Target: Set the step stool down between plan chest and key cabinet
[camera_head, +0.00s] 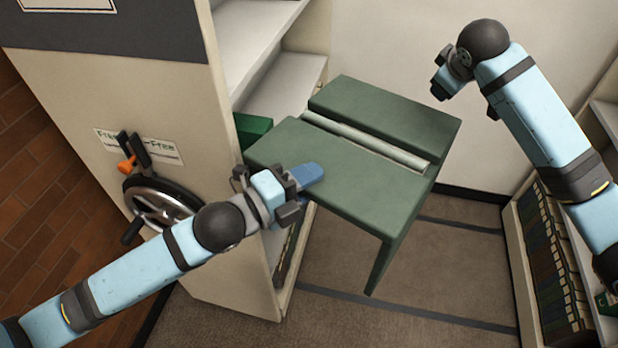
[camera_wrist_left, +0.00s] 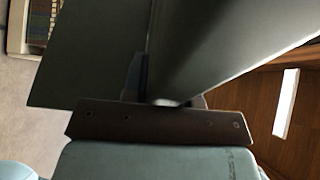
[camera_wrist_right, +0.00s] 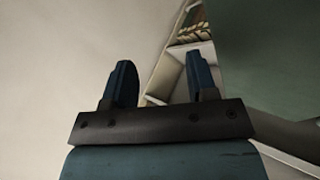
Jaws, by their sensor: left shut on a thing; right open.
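The step stool (camera_head: 330,185) is dark green, with two flat panels and a pale round bar between them. It hangs tilted above the floor, one leg pointing down. My left gripper (camera_head: 305,180) is shut on its near left edge; the stool's green panels also fill much of the left wrist view (camera_wrist_left: 90,50). My right gripper (camera_head: 440,85) is open and empty, up by the wall at the stool's far right; its spread fingers show in the right wrist view (camera_wrist_right: 160,85). I cannot make out a plan chest or key cabinet in these views.
A cream shelving unit (camera_head: 75,90) with a black handwheel (camera_head: 158,203) stands left, close to my left arm and the stool. A low shelf of dark volumes (camera_head: 548,265) stands right. Carpeted floor (camera_head: 400,275) with dark strips lies free between them.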

